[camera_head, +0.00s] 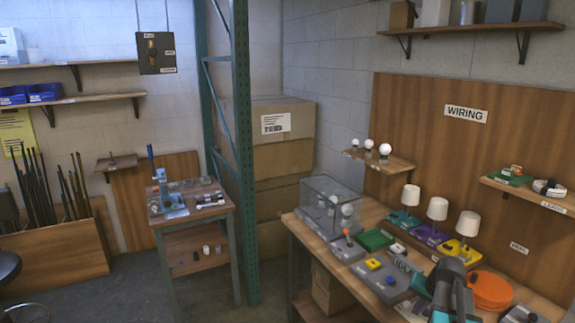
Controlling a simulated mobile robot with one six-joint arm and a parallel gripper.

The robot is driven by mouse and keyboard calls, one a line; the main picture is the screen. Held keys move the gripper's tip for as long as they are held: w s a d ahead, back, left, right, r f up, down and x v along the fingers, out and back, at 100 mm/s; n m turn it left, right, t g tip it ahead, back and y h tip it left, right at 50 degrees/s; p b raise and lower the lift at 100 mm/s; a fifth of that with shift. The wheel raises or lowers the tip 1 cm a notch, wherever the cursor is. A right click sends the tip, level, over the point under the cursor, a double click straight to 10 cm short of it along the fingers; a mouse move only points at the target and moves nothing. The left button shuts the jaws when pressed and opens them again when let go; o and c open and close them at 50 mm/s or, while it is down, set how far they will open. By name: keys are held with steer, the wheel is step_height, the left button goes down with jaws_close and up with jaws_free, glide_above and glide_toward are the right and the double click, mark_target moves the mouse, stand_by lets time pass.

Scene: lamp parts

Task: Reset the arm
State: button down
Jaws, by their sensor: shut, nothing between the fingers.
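A grey and teal part of my arm (447,287) rises from the bottom edge at the lower right, in front of the wooden workbench (313,240). I cannot make out my gripper or its fingertips in this view. The arm part hides some of the bench top behind it. Three small lamps with white shades stand on the bench, on a teal base (404,221), a purple base (431,235) and a yellow base (457,250).
An orange round object (490,291) lies right of my arm. A clear case (329,204) and grey boxes with buttons (382,279) crowd the bench. A wall shelf (380,159) holds three bulbs. A small side table (192,214) stands left; floor between is open.

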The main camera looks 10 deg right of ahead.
steer(key=s+a+f+n+g, duration=0.1)
steer(key=s+a+f+n, duration=0.15)
steer(key=a+f, duration=0.65)
steer(key=s+a+f+n+g, duration=0.15)
steer(key=a+n, duration=0.25)
steer(key=a, duration=1.1)
steer(key=s+a+f+n+g, duration=0.25)
steer(key=a+f, duration=0.45)
steer(key=a, duration=0.6)
steer(key=s+f+g+b, duration=0.5)
steer(key=s+f+b, duration=0.5)
steer(key=s+f, duration=1.5)
step_height(320, 180, down, 3)
steer(key=shift+d+r, duration=0.15)
steer(key=shift+d, duration=0.15)
steer(key=shift+d, duration=0.1)
